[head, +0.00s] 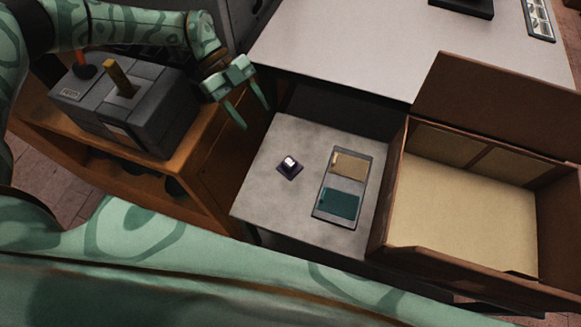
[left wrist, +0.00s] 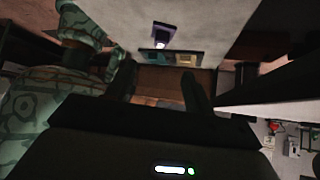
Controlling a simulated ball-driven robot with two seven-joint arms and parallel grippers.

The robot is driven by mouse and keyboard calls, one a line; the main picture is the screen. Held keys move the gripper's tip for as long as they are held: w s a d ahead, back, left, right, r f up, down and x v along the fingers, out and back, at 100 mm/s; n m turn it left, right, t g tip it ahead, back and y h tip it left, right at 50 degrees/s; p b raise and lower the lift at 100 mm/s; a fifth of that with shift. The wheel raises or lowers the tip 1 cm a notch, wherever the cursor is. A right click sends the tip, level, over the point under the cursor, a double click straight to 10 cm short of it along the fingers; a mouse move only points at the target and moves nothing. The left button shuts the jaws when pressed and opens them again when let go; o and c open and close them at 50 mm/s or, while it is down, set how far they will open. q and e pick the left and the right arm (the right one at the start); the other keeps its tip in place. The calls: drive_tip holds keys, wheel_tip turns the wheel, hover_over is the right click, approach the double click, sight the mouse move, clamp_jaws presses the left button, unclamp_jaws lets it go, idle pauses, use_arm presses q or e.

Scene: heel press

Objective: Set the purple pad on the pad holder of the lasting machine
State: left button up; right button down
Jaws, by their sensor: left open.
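The purple pad (head: 289,172) lies on a grey stand top, left of a shallow tray, with a pale shiny block on its upper side. It also shows near the top of the left wrist view (left wrist: 163,38). My left gripper (head: 253,116) is open and empty, up and to the left of the pad and apart from it. Its two fingers also show in the left wrist view (left wrist: 160,82), with nothing between them. I cannot make out the pad holder or tell which part is the lasting machine. My right gripper is not in view.
The tray (head: 325,180) holds a tan pad (head: 349,164) and a teal pad (head: 340,203). An open brown box (head: 393,190) stands right of it. A grey control box (head: 150,105) with levers sits on a wooden cabinet at left. A white table (head: 340,50) is behind.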

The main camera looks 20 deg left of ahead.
use_arm(q)
drive_tip(key=b, duration=0.1)
approach(287, 160)
drive_tip(key=x, duration=0.4)
drive_tip(key=shift+s+d+f, duration=0.15)
drive_tip(key=shift+s+f, duration=0.05)
drive_tip(key=shift+f, duration=0.2)
drive_tip(key=b+x, duration=0.1)
drive_tip(key=x, duration=0.4)
drive_tip(key=shift+w+d, duration=0.1)
drive_tip(key=shift+d, duration=0.1)
drive_tip(key=c, duration=0.8)
drive_tip(key=shift+o, duration=0.2)
